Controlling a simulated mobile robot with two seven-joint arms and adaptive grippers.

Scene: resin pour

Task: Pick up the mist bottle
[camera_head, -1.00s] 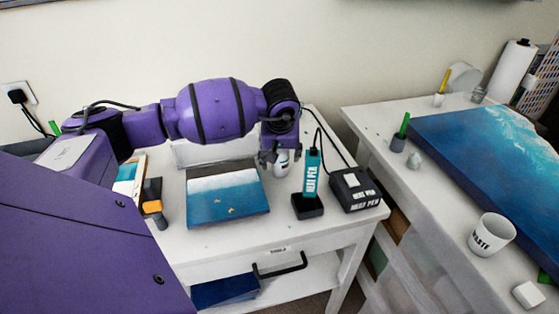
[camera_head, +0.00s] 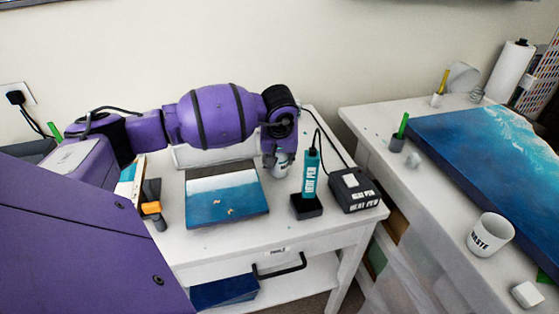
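A small white bottle (camera_head: 281,166), which looks like the mist bottle, stands near the back of the small white table, left of the heat pen. My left gripper (camera_head: 279,156) comes down from above over its upper part. One dark finger shows at the bottle's left side. The bottle's top is hidden by the gripper, and I cannot tell whether the fingers press on it. The bottle looks upright and on the table. My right gripper is not in view.
The teal heat pen (camera_head: 311,176) stands in its black holder close to the right of the bottle. Its black control box (camera_head: 354,189) is further right. A blue-and-white panel (camera_head: 227,199) lies at left. A waste cup (camera_head: 491,234) stands on the right-hand table (camera_head: 450,203).

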